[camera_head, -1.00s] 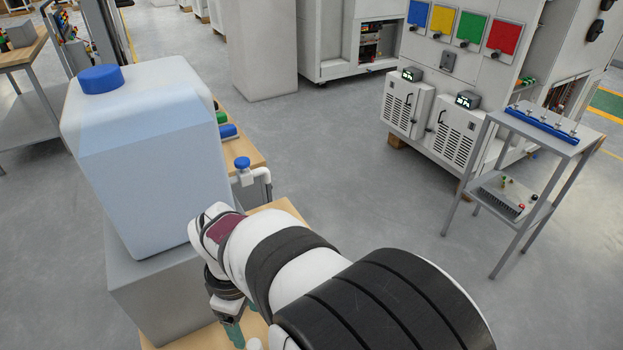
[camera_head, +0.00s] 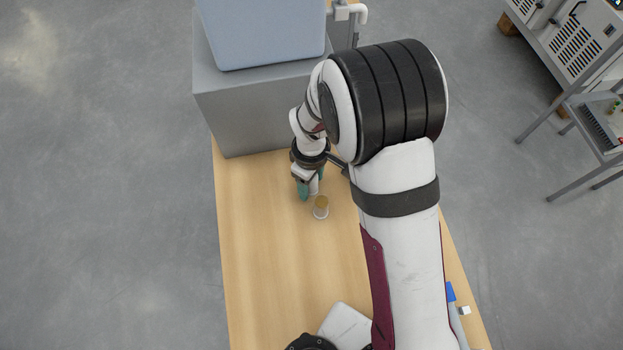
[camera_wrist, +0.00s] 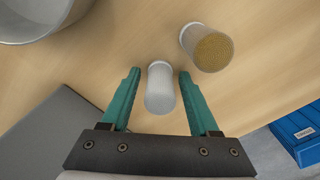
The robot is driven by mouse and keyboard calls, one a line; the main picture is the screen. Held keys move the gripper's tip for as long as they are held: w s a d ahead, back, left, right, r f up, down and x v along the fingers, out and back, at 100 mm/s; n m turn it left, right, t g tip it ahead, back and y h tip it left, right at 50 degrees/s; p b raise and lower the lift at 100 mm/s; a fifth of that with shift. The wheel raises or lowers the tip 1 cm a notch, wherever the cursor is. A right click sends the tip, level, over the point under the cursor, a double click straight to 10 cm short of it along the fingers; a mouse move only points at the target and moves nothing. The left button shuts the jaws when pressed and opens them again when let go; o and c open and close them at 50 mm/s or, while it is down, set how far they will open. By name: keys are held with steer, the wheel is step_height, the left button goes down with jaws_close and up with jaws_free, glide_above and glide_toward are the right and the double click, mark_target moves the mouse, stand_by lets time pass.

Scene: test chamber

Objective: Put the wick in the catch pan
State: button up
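A small white cylinder (camera_wrist: 160,90), which may be the wick, stands between the fingers of my gripper (camera_wrist: 159,76) in the wrist view. The teal fingers are open on either side of it, with a narrow gap at each side. A round metal pan (camera_wrist: 52,22), which looks like the catch pan, is cut off at the upper left of the wrist view. In the head view my gripper (camera_head: 310,190) is low over the wooden table, in front of the grey block, and my arm hides part of the table.
A small container with a brown-yellow top (camera_head: 321,207) stands close beside my gripper; its grainy filling shows in the wrist view (camera_wrist: 212,48). A grey block (camera_head: 262,105) bears a large pale blue container (camera_head: 262,30). The table's left-front part (camera_head: 265,270) is clear.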

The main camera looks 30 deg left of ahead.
jaws_close()
steer(key=shift+r, duration=0.1)
steer(key=shift+r, duration=0.35)
step_height(320, 180, up, 3)
steer(key=shift+f, duration=0.1)
steer(key=w+d+r, duration=0.4)
steer(key=w+d, duration=0.2)
steer(key=d, duration=0.5)
steer(key=w+d+r, duration=0.4)
steer(key=w+d, duration=0.2)
steer(key=d, duration=0.6)
steer(key=a+f, duration=0.2)
steer(key=a, duration=0.1)
steer(key=a+f, duration=0.2)
steer(key=a, duration=0.2)
steer(key=w+a+f, duration=0.1)
steer(key=a+f, duration=0.1)
steer(key=a, duration=0.1)
steer(key=shift+a+f, duration=0.25)
steer(key=shift+f, duration=0.1)
steer(key=shift+w+a+f, duration=0.1)
steer(key=shift+a+f, duration=0.1)
steer(key=shift+f, duration=0.9)
steer(key=shift+a+f, duration=0.15)
steer(key=shift+f, duration=0.95)
